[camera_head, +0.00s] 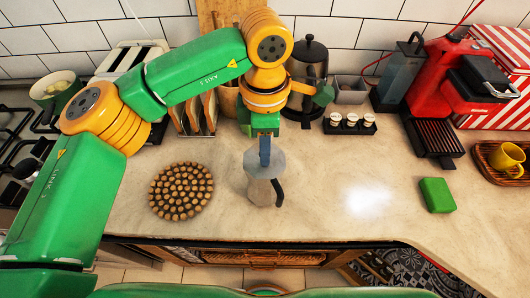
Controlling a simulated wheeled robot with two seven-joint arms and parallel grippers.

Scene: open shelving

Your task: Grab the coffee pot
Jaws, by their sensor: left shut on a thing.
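The coffee pot (262,188) is a silver pot with a dark handle on its right side. It is upright at the middle of the counter, near the front edge; I cannot tell whether its base touches the counter. My left gripper (265,158) comes down from above and is shut on the top of the pot. The fingers hide part of the pot's lid. My right gripper is not in view.
A round brown trivet (181,191) lies left of the pot. A green block (437,195) and a yellow cup (507,159) are at the right. A red coffee machine (447,75) and a dark press (309,65) stand behind.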

